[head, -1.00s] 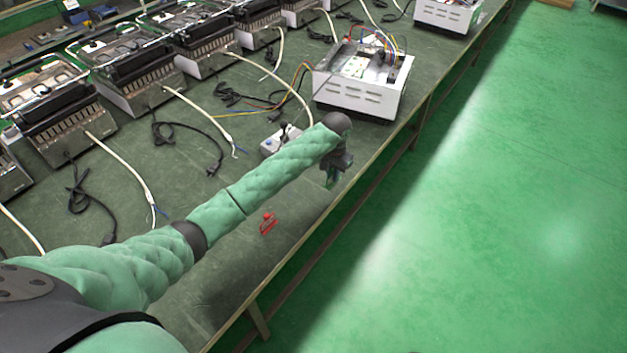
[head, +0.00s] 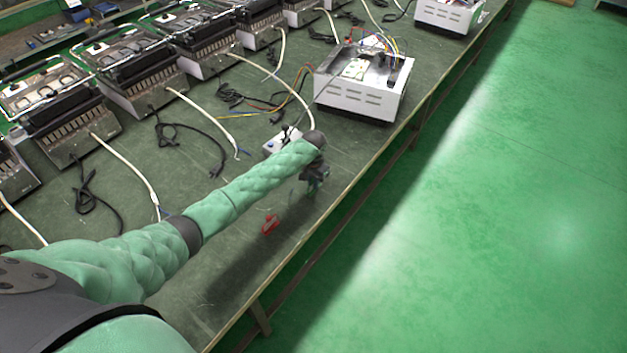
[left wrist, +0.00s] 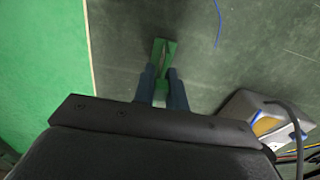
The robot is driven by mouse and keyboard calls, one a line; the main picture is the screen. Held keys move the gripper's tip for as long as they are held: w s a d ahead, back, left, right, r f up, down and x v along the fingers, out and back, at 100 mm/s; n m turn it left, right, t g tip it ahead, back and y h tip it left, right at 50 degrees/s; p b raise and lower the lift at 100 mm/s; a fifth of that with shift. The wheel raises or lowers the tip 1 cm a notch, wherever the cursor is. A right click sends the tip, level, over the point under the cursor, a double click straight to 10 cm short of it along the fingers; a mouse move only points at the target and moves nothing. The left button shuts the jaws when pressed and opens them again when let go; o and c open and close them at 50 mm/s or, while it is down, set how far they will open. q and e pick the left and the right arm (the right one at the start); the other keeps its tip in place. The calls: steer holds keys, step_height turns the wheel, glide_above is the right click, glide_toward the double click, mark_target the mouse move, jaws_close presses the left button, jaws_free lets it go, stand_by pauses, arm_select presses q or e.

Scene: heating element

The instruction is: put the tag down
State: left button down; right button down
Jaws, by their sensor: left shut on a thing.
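My left gripper (head: 314,178) is over the table near its right edge, just in front of the small white-and-blue box. In the left wrist view its two dark blue fingers (left wrist: 163,92) are shut on a green tag (left wrist: 163,52). The tag sticks out beyond the fingertips, with the table surface behind it. In the head view the tag is small and dark, and I cannot tell whether it touches the table. A red tag (head: 270,225) lies on the table, nearer to me and apart from the gripper. My right gripper is not in view.
The small white-and-blue box (head: 280,141) stands behind my left wrist. A white wired housing (head: 362,92) stands farther back. Several heater units (head: 62,120) with cables line the table's left side. The green table (head: 235,285) is clear around the red tag.

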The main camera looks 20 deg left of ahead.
arm_select(q)
steer(key=shift+f, duration=0.1)
steer(key=c, duration=1.4)
jaws_free()
steer(key=shift+c, duration=0.2)
